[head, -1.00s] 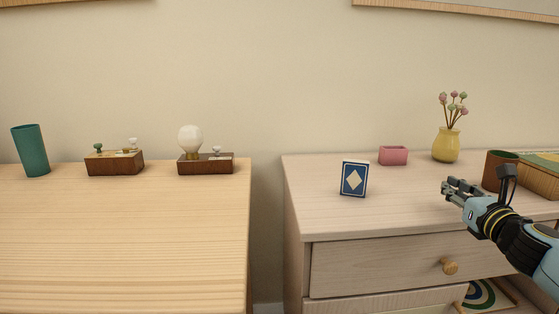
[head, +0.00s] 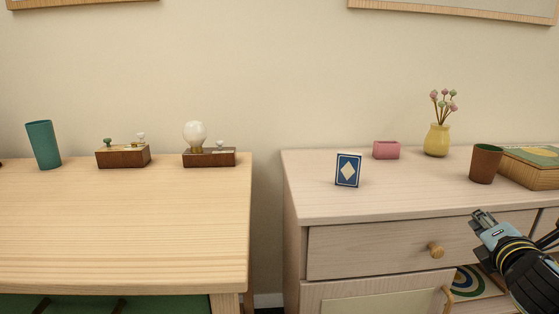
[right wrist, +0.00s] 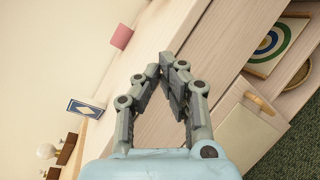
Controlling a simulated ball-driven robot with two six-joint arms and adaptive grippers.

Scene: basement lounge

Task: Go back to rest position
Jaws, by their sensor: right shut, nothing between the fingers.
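My right gripper (head: 481,216) is at the right of the head view, in front of the pale dresser (head: 300,200) and just below the level of its top. In the right wrist view its fingertips (right wrist: 166,62) meet, shut and empty. My left gripper is out of view.
On the dresser stand a blue card box (head: 348,170), a pink block (head: 386,150), a yellow vase (head: 437,141), a brown cup (head: 486,164) and a wooden box (head: 530,168). A drawer knob (head: 435,250) juts out left of my gripper. A wooden table (head: 120,220) stands at left.

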